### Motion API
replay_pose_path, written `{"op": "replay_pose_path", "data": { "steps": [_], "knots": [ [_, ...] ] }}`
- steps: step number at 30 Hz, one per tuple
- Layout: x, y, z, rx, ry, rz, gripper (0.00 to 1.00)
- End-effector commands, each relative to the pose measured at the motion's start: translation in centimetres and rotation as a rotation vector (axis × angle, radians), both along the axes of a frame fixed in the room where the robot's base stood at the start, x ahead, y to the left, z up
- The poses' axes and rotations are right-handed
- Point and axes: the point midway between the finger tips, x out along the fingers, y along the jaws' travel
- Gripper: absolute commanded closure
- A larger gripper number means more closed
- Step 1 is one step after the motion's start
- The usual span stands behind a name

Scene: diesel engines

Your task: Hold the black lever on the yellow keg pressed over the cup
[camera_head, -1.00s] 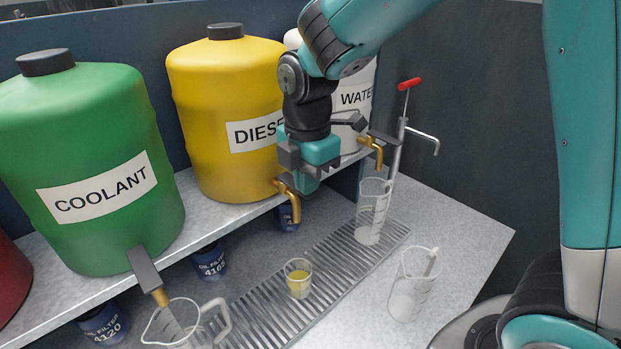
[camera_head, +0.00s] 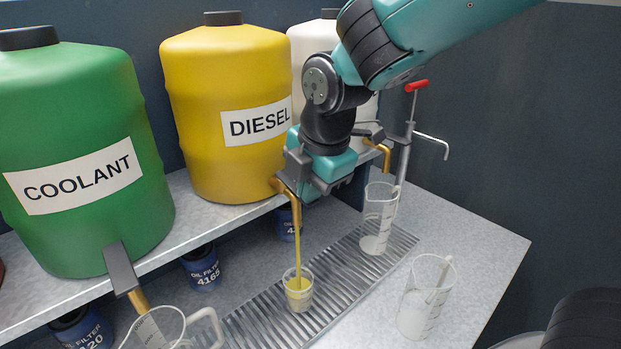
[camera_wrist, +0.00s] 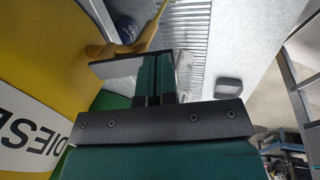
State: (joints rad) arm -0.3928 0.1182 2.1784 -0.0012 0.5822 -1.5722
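The yellow keg (camera_head: 200,120) marked DIESEL stands on the shelf. Its brass tap (camera_head: 296,208) points down, and a thin yellow stream runs from it into the small clear cup (camera_head: 299,289) below. The cup stands on the slotted drip grate and holds some yellow liquid. My gripper (camera_head: 302,182) is at the tap from above right, with its fingers close together and nothing visible between them. In the wrist view the fingertips (camera_wrist: 156,62) lie against the dark flat lever (camera_wrist: 116,68). The gripper mostly hides the lever in the head view.
The green COOLANT keg (camera_head: 75,150) stands left and a white keg (camera_head: 312,45) behind my arm. A measuring cup (camera_head: 378,215) stands on the grate (camera_head: 340,272). A clear beaker (camera_head: 421,300) is at right, a jug (camera_head: 165,332) at front left. A red-handled pump (camera_head: 408,130) rises behind.

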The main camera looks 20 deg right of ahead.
Motion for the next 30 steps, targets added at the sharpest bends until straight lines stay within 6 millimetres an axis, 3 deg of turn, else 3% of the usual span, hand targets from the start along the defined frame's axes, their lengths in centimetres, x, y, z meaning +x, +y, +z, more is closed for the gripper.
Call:
{"op": "replay_pose_path", "data": {
  "steps": [9,20,23,30],
  "knots": [
    [0.0,0.0,1.5,-0.001,0.0,-0.001,1.0],
    [0.0,0.0,1.6,-0.001,0.0,-0.001,1.0],
    [0.0,0.0,2.5,0.0,-0.001,0.0,1.0],
    [-0.2,0.2,6.6,0.001,-0.004,0.005,1.0]
  ]
}}
